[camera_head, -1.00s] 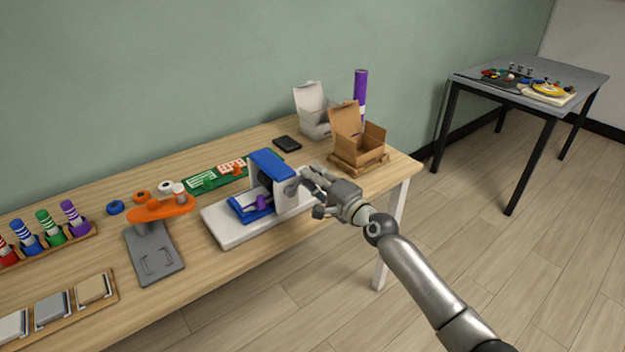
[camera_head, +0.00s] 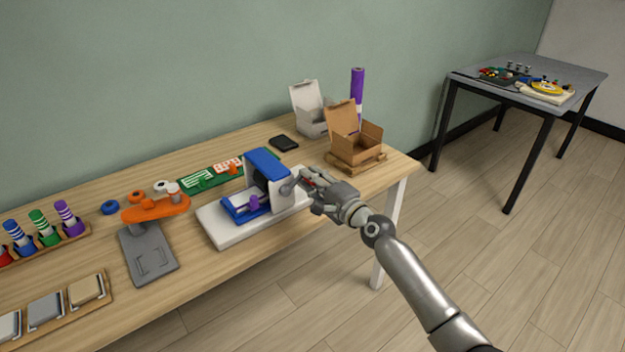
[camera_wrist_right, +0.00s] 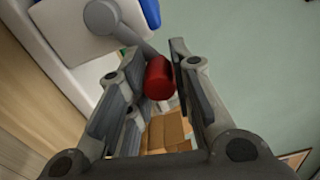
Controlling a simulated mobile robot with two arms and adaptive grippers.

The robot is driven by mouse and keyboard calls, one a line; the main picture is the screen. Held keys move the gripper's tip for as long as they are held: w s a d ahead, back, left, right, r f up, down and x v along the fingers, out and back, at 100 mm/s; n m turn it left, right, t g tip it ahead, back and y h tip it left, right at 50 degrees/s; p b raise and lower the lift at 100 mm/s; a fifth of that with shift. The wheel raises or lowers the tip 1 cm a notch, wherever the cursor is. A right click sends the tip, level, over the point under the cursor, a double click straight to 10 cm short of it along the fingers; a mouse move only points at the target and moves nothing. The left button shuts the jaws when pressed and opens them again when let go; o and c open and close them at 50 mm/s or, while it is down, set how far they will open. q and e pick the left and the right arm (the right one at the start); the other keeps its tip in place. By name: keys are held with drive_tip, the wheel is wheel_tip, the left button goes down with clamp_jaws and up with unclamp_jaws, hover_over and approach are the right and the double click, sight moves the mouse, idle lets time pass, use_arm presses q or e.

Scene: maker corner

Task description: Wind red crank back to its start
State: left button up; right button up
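The red crank knob (camera_wrist_right: 158,78) sits on a grey crank arm (camera_wrist_right: 135,38) at the side of a blue and white machine (camera_head: 265,168). A little of the red shows between my right fingers in the head view. My right gripper (camera_head: 311,187) is at the machine's right side. The crank arm runs up and left from the knob to a grey hub. My left gripper is out of view.
A cardboard box (camera_head: 355,145) on a wooden pallet and a white box (camera_head: 313,115) stand behind the gripper. A grey stand with an orange top (camera_head: 155,210) is left of the machine. The table's front edge lies under my right arm. Open floor is to the right.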

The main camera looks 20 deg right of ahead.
drive_tip(key=o, duration=0.4)
drive_tip(key=shift+r, duration=0.15)
drive_tip(key=shift+w, duration=0.15)
drive_tip(key=v, duration=1.2)
drive_tip(key=shift+c, duration=0.4)
